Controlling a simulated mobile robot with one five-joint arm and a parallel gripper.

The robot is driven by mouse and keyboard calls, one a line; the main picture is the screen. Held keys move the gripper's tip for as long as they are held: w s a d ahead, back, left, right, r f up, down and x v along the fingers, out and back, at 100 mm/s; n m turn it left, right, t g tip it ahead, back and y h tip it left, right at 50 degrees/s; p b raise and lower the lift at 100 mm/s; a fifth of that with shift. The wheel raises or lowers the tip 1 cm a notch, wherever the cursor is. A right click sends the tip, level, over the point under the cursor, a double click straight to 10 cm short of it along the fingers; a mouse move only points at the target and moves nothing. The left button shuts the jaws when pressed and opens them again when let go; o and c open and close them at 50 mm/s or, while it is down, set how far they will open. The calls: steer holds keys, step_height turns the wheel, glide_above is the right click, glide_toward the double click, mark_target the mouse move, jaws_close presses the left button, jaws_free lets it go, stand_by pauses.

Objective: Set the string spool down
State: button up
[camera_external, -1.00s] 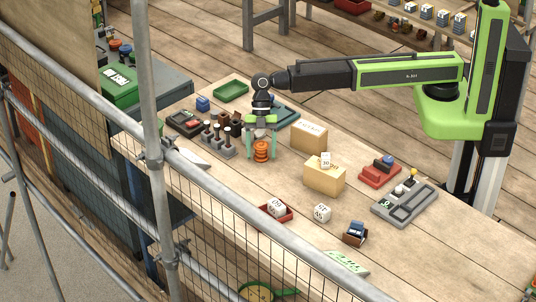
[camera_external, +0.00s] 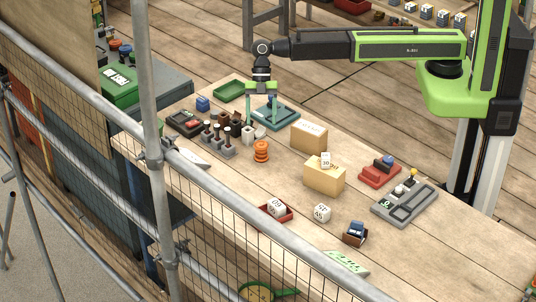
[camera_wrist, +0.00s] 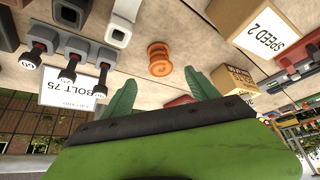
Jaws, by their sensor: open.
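The orange string spool (camera_external: 261,151) stands upright on the wooden table, apart from my gripper. It also shows in the wrist view (camera_wrist: 159,58), beyond the fingertips with bare table around it. My gripper (camera_external: 262,118) is open and empty, raised above and behind the spool. Its two green fingers (camera_wrist: 160,92) are spread apart in the wrist view, with nothing between them.
Several black-handled tools (camera_external: 218,134) on grey blocks stand left of the spool. A cardboard box (camera_external: 309,136) and a tan box (camera_external: 324,176) stand to its right. A teal tray (camera_external: 278,115) lies behind. Bare table lies in front of the spool.

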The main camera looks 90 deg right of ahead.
steer(key=shift+d+r, duration=0.15)
steer(key=shift+r, duration=0.05)
steer(key=s+d+f+m+h, duration=0.3)
steer(key=s+d+m+h, duration=0.3)
steer(key=s+d+m, duration=1.2)
steer(key=shift+d, duration=1.1)
